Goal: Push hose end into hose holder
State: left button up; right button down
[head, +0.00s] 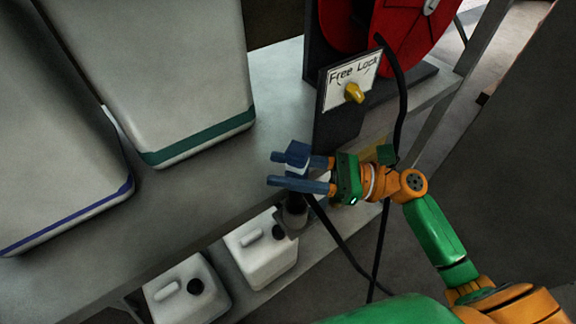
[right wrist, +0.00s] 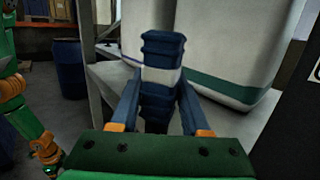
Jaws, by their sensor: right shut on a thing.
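My right gripper (head: 284,169) is shut on the hose end (head: 297,152), a blue nozzle-like piece with a whitish band. In the right wrist view the hose end (right wrist: 162,48) stands between the blue fingers, and its far side is hidden. A dark grey cup-like piece (head: 293,215), which looks like the hose holder, sits at the bench edge just below the gripper. The gripper partly covers it, and I cannot tell whether the hose end touches it. A black hose (head: 341,246) runs down from under the gripper. My left gripper is not in view.
Two big white canisters (head: 165,75) stand on the grey bench (head: 200,195). Smaller white jugs (head: 262,255) sit below. A red reel (head: 412,25) and a "Free Lock" sign (head: 350,78) with a yellow knob are behind. A blue drum (right wrist: 70,68) shows in the right wrist view.

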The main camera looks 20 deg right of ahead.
aim_at(287, 196)
jog(key=shift+f, duration=0.15)
jog(key=shift+f+b, duration=2.9)
jog(key=shift+f, duration=0.75)
jog(key=shift+f, duration=0.2)
jog(key=shift+c, duration=1.5)
grip_release()
jog(key=shift+s, duration=0.1)
